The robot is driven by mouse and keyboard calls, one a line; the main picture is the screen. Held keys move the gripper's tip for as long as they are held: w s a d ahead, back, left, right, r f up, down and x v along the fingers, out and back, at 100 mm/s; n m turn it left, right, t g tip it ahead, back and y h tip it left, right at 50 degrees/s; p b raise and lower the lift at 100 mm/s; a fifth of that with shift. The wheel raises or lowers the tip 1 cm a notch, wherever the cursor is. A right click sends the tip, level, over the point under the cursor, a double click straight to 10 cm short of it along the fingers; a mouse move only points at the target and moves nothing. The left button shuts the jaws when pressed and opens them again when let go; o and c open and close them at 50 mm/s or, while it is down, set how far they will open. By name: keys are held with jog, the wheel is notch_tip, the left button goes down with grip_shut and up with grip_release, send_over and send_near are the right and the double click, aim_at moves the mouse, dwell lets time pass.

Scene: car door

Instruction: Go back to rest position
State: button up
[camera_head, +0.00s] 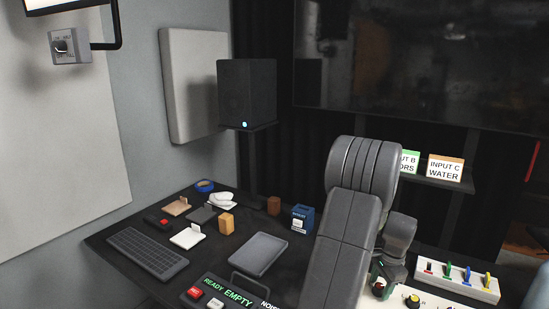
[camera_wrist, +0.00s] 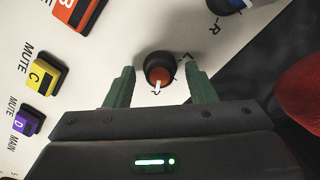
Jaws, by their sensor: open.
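The knob sits on a white panel (camera_wrist: 120,30) with printed letters. I cannot tell whether the fingers touch it. In the head view my grey arm reaches down over the right part of the desk. The gripper there is mostly hidden behind the arm, close to the white panel (camera_head: 398,297).
The dark desk (camera_head: 215,262) holds a keyboard (camera_head: 147,254), a grey tray (camera_head: 258,254), a lit READY/EMPTY box (camera_head: 228,292) and several small items. A white box with coloured levers (camera_head: 457,279) stands right of my arm. A speaker (camera_head: 247,93) and a large screen (camera_head: 420,60) stand behind.

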notch_tip(320, 180, up, 14)
jog(key=s, duration=0.1)
jog(key=f, duration=1.3)
jog(key=shift+w+f, duration=0.5)
jog(key=shift+f, duration=0.15)
jog(key=shift+n, duration=0.6)
jog(key=n, duration=0.4)
jog(key=shift+a+n+g, duration=0.1)
jog(key=shift+n+g, duration=0.3)
jog(key=n+h+p, duration=0.1)
jog(key=n, duration=0.4)
jog(key=shift+r+n, duration=0.1)
jog(key=shift+n, duration=0.2)
notch_tip(320, 180, up, 11)
jog(key=shift+a, duration=0.2)
jog(key=shift+w, duration=0.15)
